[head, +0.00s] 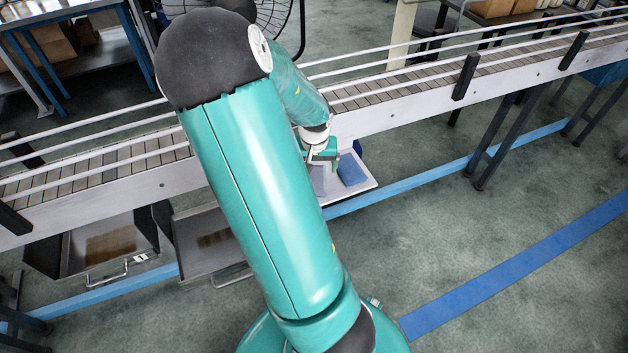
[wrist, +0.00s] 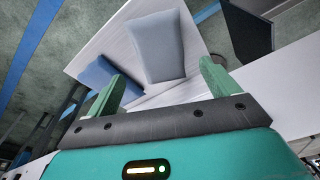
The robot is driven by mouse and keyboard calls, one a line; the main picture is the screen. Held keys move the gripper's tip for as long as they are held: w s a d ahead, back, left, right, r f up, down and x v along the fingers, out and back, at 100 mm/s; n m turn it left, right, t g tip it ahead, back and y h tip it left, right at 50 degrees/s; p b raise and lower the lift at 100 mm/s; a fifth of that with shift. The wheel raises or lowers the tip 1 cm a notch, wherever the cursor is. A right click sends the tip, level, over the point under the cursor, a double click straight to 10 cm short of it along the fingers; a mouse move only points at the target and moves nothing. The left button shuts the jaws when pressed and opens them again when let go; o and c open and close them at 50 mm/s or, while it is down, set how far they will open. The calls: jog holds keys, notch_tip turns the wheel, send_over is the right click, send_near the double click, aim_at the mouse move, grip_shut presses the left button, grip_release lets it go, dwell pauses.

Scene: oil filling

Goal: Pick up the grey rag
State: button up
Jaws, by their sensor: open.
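The grey rag (wrist: 157,45) lies flat on a white tray (wrist: 110,42) in the wrist view. It lies ahead of my gripper (wrist: 164,76), between the lines of the two green fingers. My gripper is open and nothing is between its fingers. Whether the fingertips touch the tray cannot be told. In the head view, the grey rag (head: 318,181) shows partly beside my arm, under my gripper (head: 321,160).
A blue rag (wrist: 97,73) lies on the tray close to the left finger; it also shows in the head view (head: 351,169). The conveyor (head: 400,104) runs above and behind the tray. Metal drawers (head: 212,240) stand open to the left. Floor at the right is clear.

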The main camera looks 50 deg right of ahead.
aim_at(314, 178)
jog(key=shift+w+d+f, duration=0.1)
jog(key=shift+f, duration=1.25)
jog(key=shift+w+d+f, duration=0.1)
jog(key=shift+f, duration=1.25)
jog(key=c, duration=1.2)
jog(key=shift+o, duration=0.2)
jog(key=shift+r, duration=0.5)
notch_tip(314, 178, up, 3)
jog(key=shift+a+f, duration=0.1)
jog(key=shift+f, duration=0.1)
jog(key=s+a+r, duration=0.2)
jog(key=a+r, duration=0.2)
jog(key=a, duration=0.2)
jog(key=s+a+r, duration=0.3)
jog(key=a+r, duration=0.2)
jog(key=a, duration=0.1)
jog(key=shift+s+a+r, duration=0.25)
jog(key=shift+a, duration=0.1)
